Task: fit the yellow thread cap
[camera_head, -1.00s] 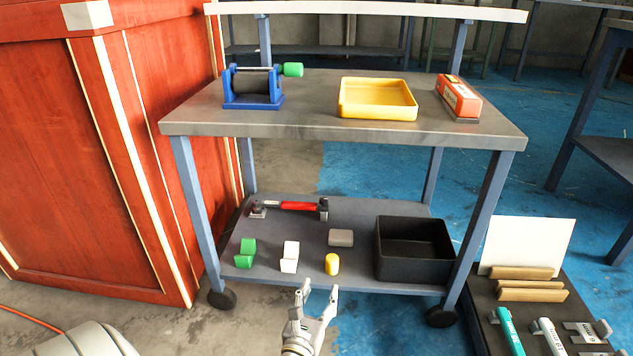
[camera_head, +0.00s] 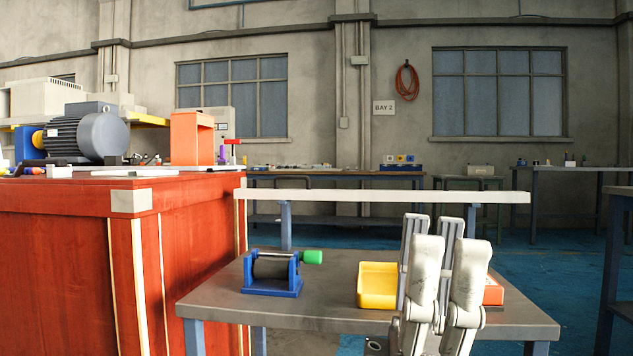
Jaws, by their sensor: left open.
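The yellow thread cap is not in view now. My left gripper (camera_head: 446,250) stands upright at right of centre in the head view, large and near the camera, with its fingers pointing up. It is open and no cap shows between its fingers. My right gripper is not in view.
The cart top (camera_head: 325,312) also bears a yellow tray (camera_head: 377,284) and an orange-red box (camera_head: 493,291), both partly hidden by the gripper. A white rail (camera_head: 370,195) runs above the back. A red crate (camera_head: 75,255) stands left.

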